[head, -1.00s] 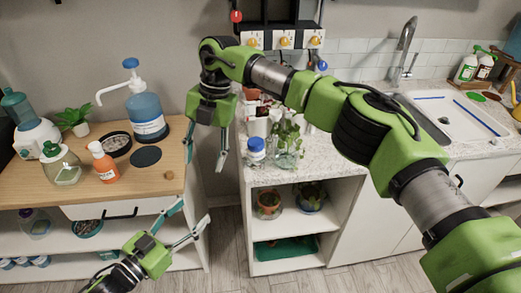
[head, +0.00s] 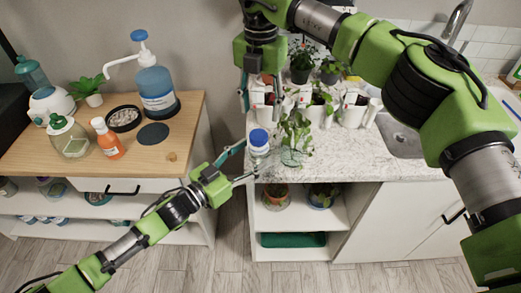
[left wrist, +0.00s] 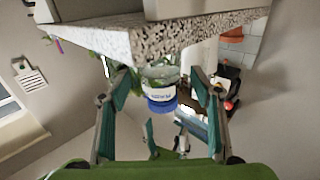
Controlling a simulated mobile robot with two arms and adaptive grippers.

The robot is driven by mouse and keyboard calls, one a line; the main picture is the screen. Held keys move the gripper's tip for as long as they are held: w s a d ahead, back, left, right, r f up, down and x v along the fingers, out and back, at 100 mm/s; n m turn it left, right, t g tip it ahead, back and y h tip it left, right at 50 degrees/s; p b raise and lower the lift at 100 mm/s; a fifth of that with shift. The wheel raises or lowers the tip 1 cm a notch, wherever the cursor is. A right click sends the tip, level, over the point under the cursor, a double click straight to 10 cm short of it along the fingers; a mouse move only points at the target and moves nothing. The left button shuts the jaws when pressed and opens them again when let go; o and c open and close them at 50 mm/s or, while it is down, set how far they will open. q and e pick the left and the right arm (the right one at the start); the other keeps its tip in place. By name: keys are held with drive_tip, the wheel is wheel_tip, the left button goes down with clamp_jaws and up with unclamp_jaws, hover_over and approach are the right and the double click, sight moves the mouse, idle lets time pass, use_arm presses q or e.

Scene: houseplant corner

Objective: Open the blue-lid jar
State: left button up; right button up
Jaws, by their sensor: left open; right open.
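The jar with the blue lid (head: 258,141) stands upright near the left front edge of the speckled counter, and its lid is on. My left gripper (head: 248,162) is open at the jar's left side. In the left wrist view the jar (left wrist: 160,96) appears upside down between the two spread fingers, apparently not gripped. My right gripper (head: 259,97) is open above and slightly behind the jar, pointing down. Its far finger is partly hidden among the pots.
A glass vase with a leafy cutting (head: 291,157) stands close to the jar's right. White pots (head: 353,110) with plants stand behind. A wooden cabinet (head: 185,135) with bottles is at left, across a floor gap.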

sight(251, 154)
use_arm(q)
drive_tip(key=shift+x, duration=0.8)
use_arm(e)
drive_tip(key=shift+s+a+r, duration=0.1)
use_arm(q)
drive_tip(key=shift+w+d+r, duration=0.2)
drive_tip(key=shift+w+d, duration=0.1)
drive_tip(key=shift+w, duration=0.1)
use_arm(e)
drive_tip(key=shift+s+a+r, duration=0.1)
drive_tip(key=shift+s+a, duration=0.1)
drive_tip(key=shift+a, duration=0.1)
use_arm(q)
drive_tip(key=shift+w+d+f, duration=0.1)
drive_tip(key=shift+w+d, duration=0.2)
use_arm(e)
drive_tip(key=shift+w+d, duration=0.15)
use_arm(q)
drive_tip(key=shift+s, duration=0.1)
clamp_jaws()
use_arm(e)
drive_tip(key=m, duration=1.3)
drive_tip(key=shift+f, duration=4.05)
drive_tip(key=shift+c, duration=0.5)
